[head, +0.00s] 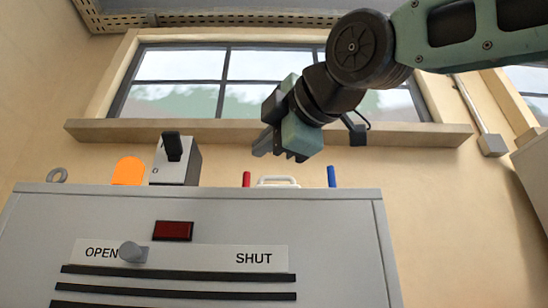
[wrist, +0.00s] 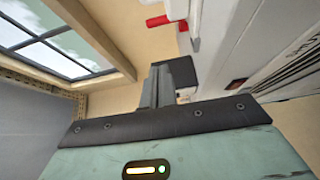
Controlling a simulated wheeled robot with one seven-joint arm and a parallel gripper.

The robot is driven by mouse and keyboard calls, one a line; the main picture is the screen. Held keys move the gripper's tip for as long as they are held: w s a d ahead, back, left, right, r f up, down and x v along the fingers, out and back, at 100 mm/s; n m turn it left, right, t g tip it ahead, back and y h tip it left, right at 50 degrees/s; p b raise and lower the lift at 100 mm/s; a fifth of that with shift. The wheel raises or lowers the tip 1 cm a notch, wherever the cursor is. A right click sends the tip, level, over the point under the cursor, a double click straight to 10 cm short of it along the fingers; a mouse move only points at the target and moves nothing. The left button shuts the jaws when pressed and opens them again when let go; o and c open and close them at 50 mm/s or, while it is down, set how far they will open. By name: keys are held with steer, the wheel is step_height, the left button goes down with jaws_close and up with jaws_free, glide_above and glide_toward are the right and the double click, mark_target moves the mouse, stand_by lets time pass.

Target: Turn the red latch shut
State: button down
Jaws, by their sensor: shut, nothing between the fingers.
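In the head view a short red upright piece (head: 246,179) stands at the top edge of the grey cabinet (head: 345,215); I cannot tell for sure that it is the latch. A dark red block (head: 173,230) is on the cabinet's front, above a strip (head: 200,254) marked OPEN at left and SHUT at right. A grey knob (head: 132,252) sits at the OPEN end. My gripper (head: 262,145) is shut and empty, above the cabinet and apart from it. In the wrist view its fingers (wrist: 158,86) are together, with a red piece (wrist: 158,20) beyond them.
A grey box with a black lever (head: 173,147), an orange dome (head: 128,171) and a grey ring (head: 57,175) are at the cabinet's top left. A white handle (head: 277,181) and a blue upright piece (head: 332,176) are at its right. A window sill (head: 400,134) runs behind.

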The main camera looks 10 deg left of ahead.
mark_target(257, 185)
steer(key=p+x, duration=0.1)
steer(key=x, duration=0.1)
steer(key=p+x, duration=0.1)
steer(key=x, duration=0.2)
steer(key=p+x, duration=0.1)
steer(key=x, duration=0.1)
steer(key=shift+w+r+p, duration=0.15)
steer(key=shift+r+p, duration=0.1)
steer(key=shift+p, duration=0.1)
steer(key=shift+w+p, duration=0.8)
steer(key=shift+w, duration=0.25)
steer(key=shift+w+f+p, duration=0.3)
steer(key=shift+w+p, duration=0.05)
steer(key=shift+w, duration=0.3)
steer(key=shift+w+d+r+p, duration=0.15)
steer(key=shift+w+d+p, duration=0.15)
steer(key=shift+p, duration=0.2)
steer(key=shift+w+d, duration=0.1)
steer(key=shift+w, duration=0.25)
steer(key=shift+w+d, duration=0.1)
steer(key=shift+w, duration=0.3)
steer(key=shift+s, duration=0.15)
